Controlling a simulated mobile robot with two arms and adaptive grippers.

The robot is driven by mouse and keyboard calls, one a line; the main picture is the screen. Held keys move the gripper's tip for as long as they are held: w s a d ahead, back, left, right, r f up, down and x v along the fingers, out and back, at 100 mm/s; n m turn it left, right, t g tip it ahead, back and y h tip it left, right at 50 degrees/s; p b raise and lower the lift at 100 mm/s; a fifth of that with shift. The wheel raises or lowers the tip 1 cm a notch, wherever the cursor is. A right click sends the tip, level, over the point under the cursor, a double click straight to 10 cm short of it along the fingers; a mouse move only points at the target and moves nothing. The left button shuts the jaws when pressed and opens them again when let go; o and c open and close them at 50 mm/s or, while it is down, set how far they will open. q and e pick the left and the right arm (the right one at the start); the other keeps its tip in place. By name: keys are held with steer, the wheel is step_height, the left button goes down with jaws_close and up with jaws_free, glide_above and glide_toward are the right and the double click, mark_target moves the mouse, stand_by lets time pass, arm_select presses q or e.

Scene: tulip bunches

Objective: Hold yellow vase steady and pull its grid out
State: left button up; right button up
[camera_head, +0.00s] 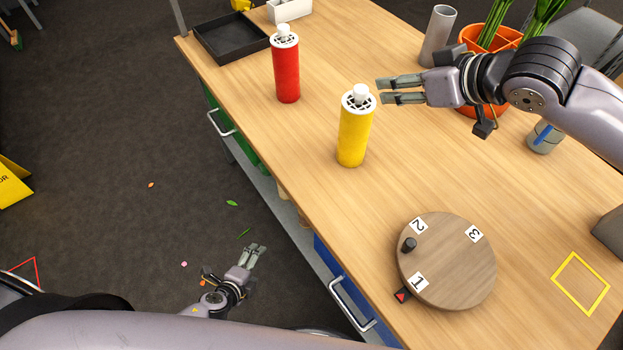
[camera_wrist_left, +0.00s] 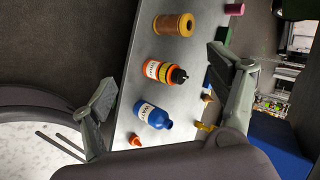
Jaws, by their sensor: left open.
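The yellow vase (camera_head: 353,138) stands upright on the wooden table. Its dark grid (camera_head: 351,104) sits in the white-rimmed top and carries a white knob (camera_head: 361,91). My right gripper (camera_head: 379,90) is just right of the knob, with its two fingers apart and pointing left at it; nothing shows between them. My left gripper (camera_head: 257,248) is low beside the table's left edge, over the floor, away from the vase. In the left wrist view its fingers (camera_wrist_left: 165,100) are wide apart and empty. The vase is not in that view.
A red vase (camera_head: 286,72) stands behind left, near a black tray (camera_head: 229,38). A round wooden turntable (camera_head: 446,272) lies in front. A grey cylinder (camera_head: 438,36) and an orange planter (camera_head: 491,37) stand back right. A blue bottle (camera_wrist_left: 152,115) shows in the left wrist view.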

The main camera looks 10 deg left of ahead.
arm_select(q)
steer(key=d+r+m+t+h, duration=0.25)
steer(key=d+r+m, duration=0.4)
steer(key=r, duration=0.35)
steer(key=d+r+m+t+h, duration=0.1)
steer(key=d+r+m+h, duration=0.35)
steer(key=d+r, duration=0.5)
steer(key=d+r+m+t+h, duration=0.1)
steer(key=d+r+m+h, duration=0.35)
steer(key=r, duration=0.75)
steer(key=m+t+y, duration=0.3)
steer(key=m+y, duration=0.3)
glide_toward(354, 131)
step_height(354, 131, down, 4)
steer(key=s+a, duration=0.2)
steer(key=a, duration=0.1)
steer(key=x, duration=1.6)
steer(key=shift+w+d, duration=0.15)
steer(key=shift+d, duration=0.2)
steer(key=shift+c, duration=0.3)
steer(key=c, duration=1.5)
